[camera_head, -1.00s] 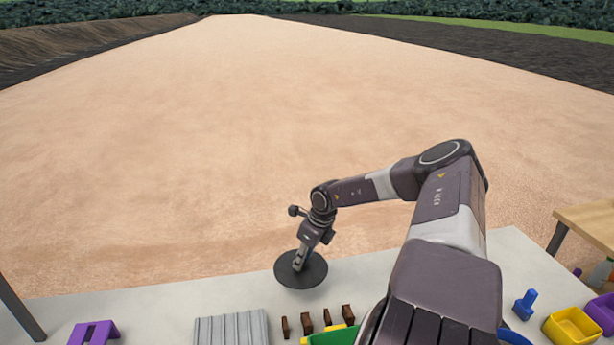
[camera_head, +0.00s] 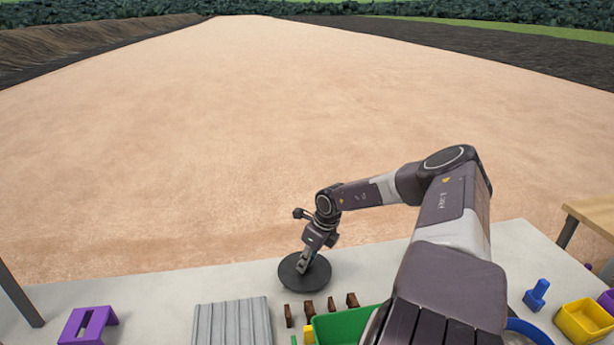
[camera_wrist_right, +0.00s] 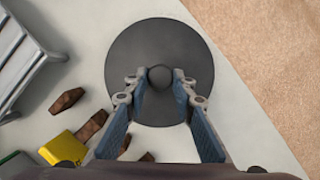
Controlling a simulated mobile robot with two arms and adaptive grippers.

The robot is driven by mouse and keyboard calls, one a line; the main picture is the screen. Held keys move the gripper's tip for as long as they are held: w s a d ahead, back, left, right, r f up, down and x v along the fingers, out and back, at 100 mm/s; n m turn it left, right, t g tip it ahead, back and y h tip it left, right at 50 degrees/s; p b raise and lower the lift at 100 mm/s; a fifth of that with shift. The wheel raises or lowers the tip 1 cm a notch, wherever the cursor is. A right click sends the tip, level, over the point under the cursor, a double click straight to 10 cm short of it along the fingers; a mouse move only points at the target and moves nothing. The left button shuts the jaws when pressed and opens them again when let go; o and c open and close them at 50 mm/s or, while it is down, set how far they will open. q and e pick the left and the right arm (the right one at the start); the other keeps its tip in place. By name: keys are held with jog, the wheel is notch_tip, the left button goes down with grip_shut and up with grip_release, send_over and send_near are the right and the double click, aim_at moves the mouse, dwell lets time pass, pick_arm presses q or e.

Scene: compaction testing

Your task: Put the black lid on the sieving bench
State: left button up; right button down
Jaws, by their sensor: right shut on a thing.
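The black lid (camera_head: 318,279) is a round dark disc with a small round knob, at the far edge of the pale bench (camera_head: 170,290) in the head view. In the right wrist view the lid (camera_wrist_right: 130,60) fills the middle, with its knob between the fingertips. My right gripper (camera_head: 303,267) is shut on the knob, and it also shows in the right wrist view (camera_wrist_right: 160,78). I cannot tell whether the lid touches the bench top or hangs just above it. My left gripper is not in view.
A grey ribbed tray (camera_head: 232,322), several small brown blocks (camera_head: 309,308) and a green bin (camera_head: 345,325) stand nearer. A purple stand (camera_head: 88,326) is at left. A blue object (camera_head: 536,295) and a yellow bin (camera_head: 584,320) are at right. The bench left of the lid is clear.

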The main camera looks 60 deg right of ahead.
jog(key=shift+f+b, duration=0.3)
jog(key=shift+f, duration=0.45)
jog(key=shift+f+b, duration=0.35)
jog(key=shift+f, duration=0.05)
jog(key=shift+f, duration=0.15)
jog(key=c, duration=2)
grip_release()
jog(key=shift+o, duration=0.9)
jog(key=o, duration=0.4)
jog(key=c, duration=0.3)
